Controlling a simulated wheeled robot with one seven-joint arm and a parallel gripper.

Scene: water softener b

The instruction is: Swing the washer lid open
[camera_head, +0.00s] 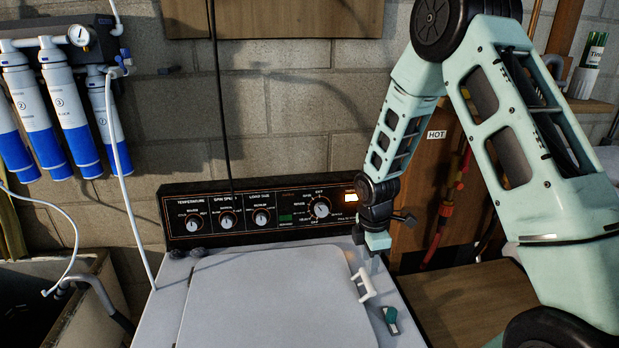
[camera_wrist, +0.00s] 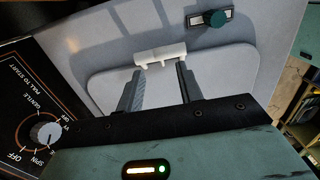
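The washer lid (camera_head: 262,310) is a light grey panel lying flat and shut on top of the washer. A white bar handle (camera_head: 363,285) stands at its right edge. In the wrist view the handle (camera_wrist: 160,54) lies just beyond my fingertips, on the edge of the lid (camera_wrist: 115,90). My gripper (camera_head: 372,265) is just above and behind the handle in the head view. In the wrist view my gripper (camera_wrist: 159,72) is open, with its two fingers apart and nothing held between them. Whether a fingertip touches the handle I cannot tell.
A teal knob (camera_head: 391,319) sits on the washer top beside the lid. The black control panel (camera_head: 260,213) with dials rises behind. Blue-and-white filter cartridges (camera_head: 66,120) hang on the left wall above a sink (camera_head: 75,310). A wooden surface (camera_head: 465,300) lies to the right.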

